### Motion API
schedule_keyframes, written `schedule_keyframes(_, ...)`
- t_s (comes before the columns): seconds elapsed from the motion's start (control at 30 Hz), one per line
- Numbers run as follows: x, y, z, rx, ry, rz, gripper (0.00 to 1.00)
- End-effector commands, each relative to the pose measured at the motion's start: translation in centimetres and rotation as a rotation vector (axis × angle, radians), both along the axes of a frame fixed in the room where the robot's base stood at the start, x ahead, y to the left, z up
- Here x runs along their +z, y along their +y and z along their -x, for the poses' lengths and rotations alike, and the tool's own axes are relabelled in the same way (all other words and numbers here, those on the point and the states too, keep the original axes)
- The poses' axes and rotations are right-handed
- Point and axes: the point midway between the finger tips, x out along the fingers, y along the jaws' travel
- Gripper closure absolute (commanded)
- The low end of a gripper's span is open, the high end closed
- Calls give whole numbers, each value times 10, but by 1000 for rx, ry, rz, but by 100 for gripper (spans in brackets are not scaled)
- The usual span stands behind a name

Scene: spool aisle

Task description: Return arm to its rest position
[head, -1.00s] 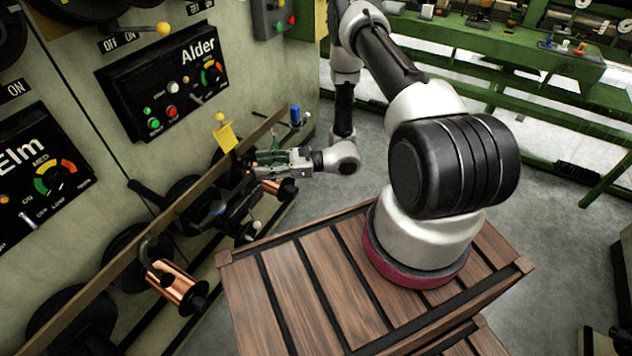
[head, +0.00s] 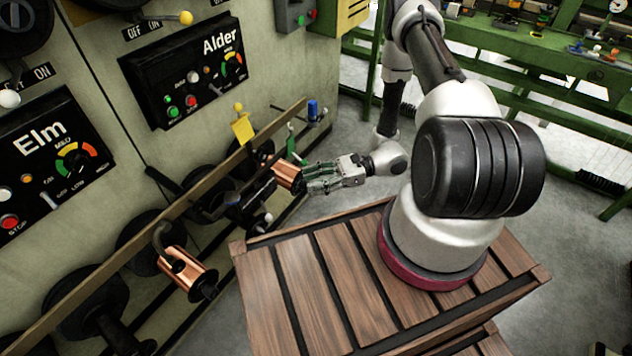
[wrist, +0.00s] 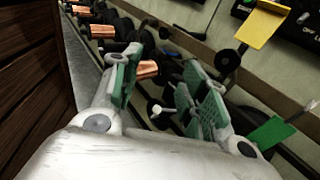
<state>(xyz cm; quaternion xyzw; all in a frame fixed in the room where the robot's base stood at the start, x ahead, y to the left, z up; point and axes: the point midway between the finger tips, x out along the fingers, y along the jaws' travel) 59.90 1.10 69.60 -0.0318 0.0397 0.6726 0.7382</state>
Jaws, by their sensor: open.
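My gripper (head: 312,178) is at the end of my arm, to the right of the spool rail in the head view, with its fingers pointing left toward the rail. In the wrist view its green-padded fingers (wrist: 158,92) are spread apart with nothing held between them. A copper spool (head: 287,177) is close by the fingertips in the head view. In the wrist view this copper spool (wrist: 147,69) shows beyond the gap between the fingers. I cannot tell whether the fingers touch it.
A wooden rail (head: 190,193) with black spools runs along the panel wall. Another copper spool (head: 187,272) hangs nearer. A yellow tag (head: 243,128), a green tag (head: 291,142) and a blue item (head: 312,110) sit along the rail. Grey floor lies right of the rail.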

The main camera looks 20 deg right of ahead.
Motion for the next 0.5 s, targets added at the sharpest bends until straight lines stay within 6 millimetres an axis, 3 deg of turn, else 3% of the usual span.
schedule_keyframes(0.5,1,-1,9,29,9,7,56)
